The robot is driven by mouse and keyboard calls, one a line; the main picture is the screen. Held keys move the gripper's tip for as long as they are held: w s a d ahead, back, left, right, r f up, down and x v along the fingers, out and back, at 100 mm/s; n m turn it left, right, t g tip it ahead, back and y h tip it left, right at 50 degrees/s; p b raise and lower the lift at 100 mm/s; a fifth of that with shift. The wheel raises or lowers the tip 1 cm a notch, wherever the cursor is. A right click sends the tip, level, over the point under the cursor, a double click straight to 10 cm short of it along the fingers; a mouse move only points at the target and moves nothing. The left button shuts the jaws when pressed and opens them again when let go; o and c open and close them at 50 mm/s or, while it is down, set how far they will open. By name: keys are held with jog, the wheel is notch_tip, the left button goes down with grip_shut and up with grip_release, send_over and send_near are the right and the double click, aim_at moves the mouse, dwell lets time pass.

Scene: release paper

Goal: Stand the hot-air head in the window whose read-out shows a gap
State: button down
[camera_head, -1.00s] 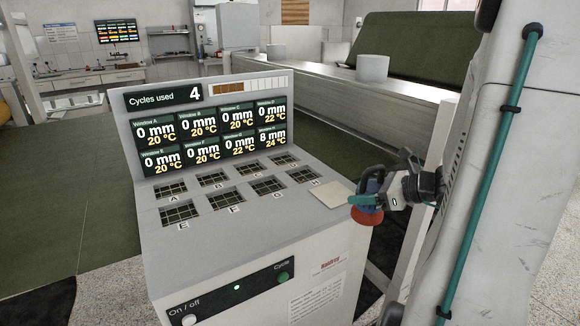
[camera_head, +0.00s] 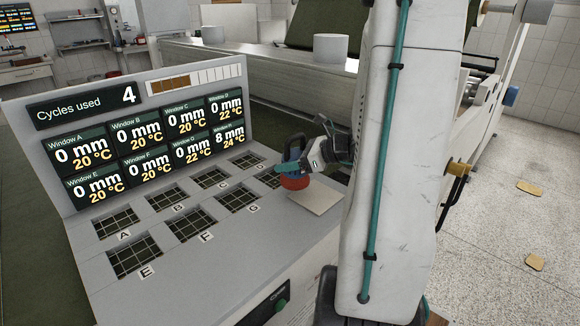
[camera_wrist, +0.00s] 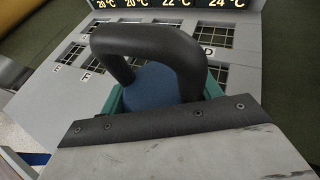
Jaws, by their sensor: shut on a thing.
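The hot-air head (camera_head: 295,182) has a blue body, a dark arched handle and a red-orange base. My gripper (camera_head: 284,166) is shut on it and holds it upright at the panel's right end. In the wrist view the dark handle (camera_wrist: 150,38) and blue body (camera_wrist: 152,84) fill the middle. The read-out for window H (camera_head: 230,137) shows 8 mm and 24 °C; the others show 0 mm. Window H (camera_head: 268,180) is mostly hidden by the head and gripper. I cannot tell whether the head touches the panel.
Windows A (camera_head: 115,222) to G (camera_head: 236,199) are open grids on the grey panel, with nothing on them. A pale square plate (camera_head: 316,201) lies at the right, below the head. The upright display board (camera_head: 60,112) stands behind the windows. The counter reads 4 cycles used.

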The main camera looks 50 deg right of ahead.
jog(key=shift+w+d+f, duration=0.55)
jog(key=shift+w+f, duration=0.2)
jog(key=shift+w, duration=1.1)
jog(key=shift+w+d+f, duration=0.55)
jog(key=shift+w+f, duration=0.2)
jog(key=shift+w, duration=1.15)
jog(key=shift+w+d+f, duration=0.55)
jog(key=shift+w+f, duration=0.2)
jog(key=shift+w, duration=1.1)
jog(key=shift+f, duration=0.15)
jog(key=shift+c, duration=1.6)
grip_release()
